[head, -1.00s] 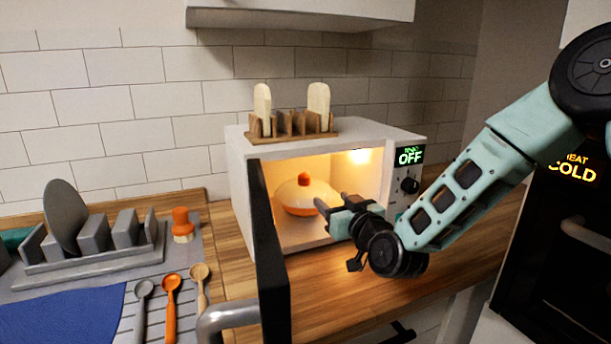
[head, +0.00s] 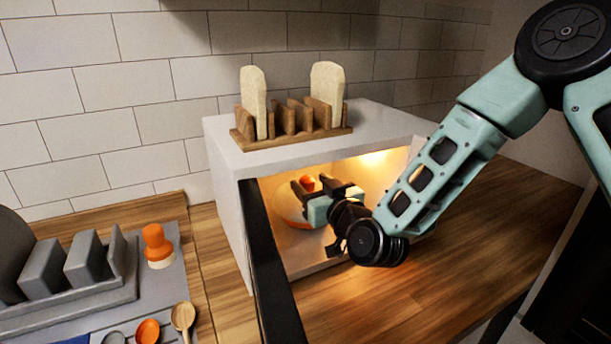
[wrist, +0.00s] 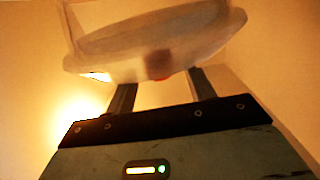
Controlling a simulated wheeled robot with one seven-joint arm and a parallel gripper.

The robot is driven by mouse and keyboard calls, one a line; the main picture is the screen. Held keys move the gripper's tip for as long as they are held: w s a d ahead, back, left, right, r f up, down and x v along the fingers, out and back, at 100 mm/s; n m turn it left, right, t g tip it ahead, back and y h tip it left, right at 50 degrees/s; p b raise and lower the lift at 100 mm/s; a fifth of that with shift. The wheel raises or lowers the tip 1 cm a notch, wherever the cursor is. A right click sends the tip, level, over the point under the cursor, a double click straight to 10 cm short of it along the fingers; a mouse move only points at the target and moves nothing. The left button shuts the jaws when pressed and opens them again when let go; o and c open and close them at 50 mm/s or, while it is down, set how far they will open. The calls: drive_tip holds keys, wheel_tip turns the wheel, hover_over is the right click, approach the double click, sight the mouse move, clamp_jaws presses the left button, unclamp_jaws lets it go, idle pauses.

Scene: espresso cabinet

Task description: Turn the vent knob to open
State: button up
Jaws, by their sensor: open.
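The orange knob (head: 309,184) sits on top of a pale, domed dish (head: 284,207) with an orange lower part, inside the lit oven. My gripper (head: 307,183) reaches in through the open front. It is open, its two fingers apart beside the knob in the head view. I cannot tell whether they touch it. In the wrist view my fingers (wrist: 162,78) point towards a pale, see-through rounded lid (wrist: 200,45), with a blurred dark patch and a bit of orange near its edge. The gripper and wrist hide much of the dish. The knob's marking cannot be read.
The white oven (head: 222,160) bears a wooden toast rack (head: 290,138) with two slices. Its dark door (head: 268,265) stands open at the left of the opening. A grey rack, an orange-topped shaker (head: 157,245) and spoons lie to the left. The wooden counter (head: 470,230) at right is clear.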

drive_tip(key=shift+w+a, duration=0.1)
drive_tip(key=shift+w, duration=0.05)
drive_tip(key=c, duration=1)
drive_tip(key=shift+a+f+m+t+h+b, duration=0.1)
drive_tip(key=shift+a+m+t+h+b, duration=0.15)
drive_tip(key=shift+h+b, duration=0.2)
drive_tip(key=shift+f+m+t+h+b, duration=0.1)
drive_tip(key=shift+m+t+h+b, duration=0.05)
drive_tip(key=shift+m+h+b, duration=0.25)
drive_tip(key=shift+r+m+h+b, duration=0.15)
drive_tip(key=shift+m+h+b, duration=0.3)
drive_tip(key=shift+h, duration=0.5)
drive_tip(key=o, duration=1)
